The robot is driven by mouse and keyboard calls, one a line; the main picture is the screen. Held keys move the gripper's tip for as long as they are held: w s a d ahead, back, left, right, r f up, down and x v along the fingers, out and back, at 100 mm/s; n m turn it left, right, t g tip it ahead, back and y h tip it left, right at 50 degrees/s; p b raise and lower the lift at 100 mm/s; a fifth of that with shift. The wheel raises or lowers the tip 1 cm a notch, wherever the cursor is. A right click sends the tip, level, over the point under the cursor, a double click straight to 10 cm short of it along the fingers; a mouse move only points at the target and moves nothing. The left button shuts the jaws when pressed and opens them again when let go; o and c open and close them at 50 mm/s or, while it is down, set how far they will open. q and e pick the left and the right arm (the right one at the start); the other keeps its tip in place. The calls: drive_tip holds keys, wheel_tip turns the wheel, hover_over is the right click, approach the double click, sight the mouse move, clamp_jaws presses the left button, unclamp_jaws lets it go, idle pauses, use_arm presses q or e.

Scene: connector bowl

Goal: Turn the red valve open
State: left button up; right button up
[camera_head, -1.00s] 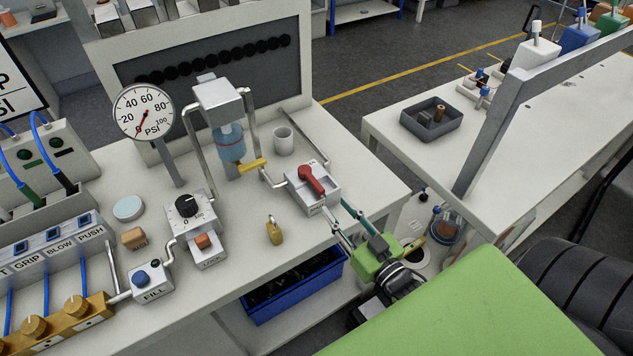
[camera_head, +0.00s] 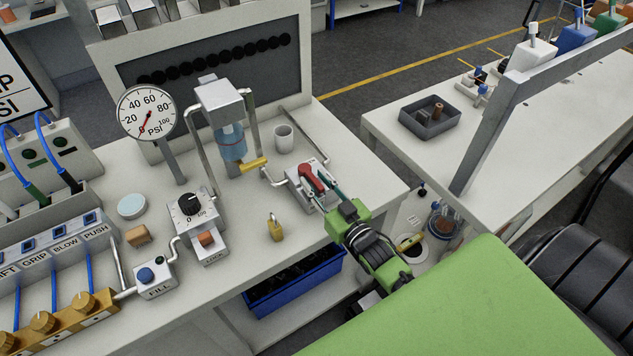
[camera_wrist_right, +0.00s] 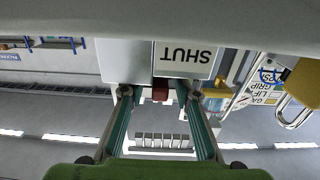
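The red valve handle (camera_head: 312,178) sits on a small white valve box (camera_head: 326,202) near the right front edge of the bench. My right gripper (camera_head: 322,190) has come in from the front right, with its teal fingers at the handle. In the right wrist view the red handle (camera_wrist_right: 160,90) shows between the two fingertips (camera_wrist_right: 154,92), with a gap visible, so the gripper looks open around it. The box face carries an upside-down SHUT label (camera_wrist_right: 185,54). The handle's far part is hidden in that view. My left gripper is not in view.
A brass padlock (camera_head: 275,228) lies in front of the valve box. A white cup (camera_head: 284,138) and a yellow lever (camera_head: 254,165) are behind it. A pressure gauge (camera_head: 147,113) stands at left. A blue bin (camera_head: 296,287) sits below the bench edge.

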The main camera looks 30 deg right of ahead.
clamp_jaws()
drive_tip(key=shift+w+d+n+g+y+b, duration=0.15)
drive_tip(key=shift+d+n+y+b, duration=0.25)
drive_tip(key=shift+n+y+b, duration=0.55)
drive_tip(key=shift+d+n+g+y+b, duration=0.35)
drive_tip(key=shift+n+y, duration=0.2)
drive_tip(key=shift+y, duration=0.8)
drive_tip(key=shift+r, duration=0.1)
unclamp_jaws()
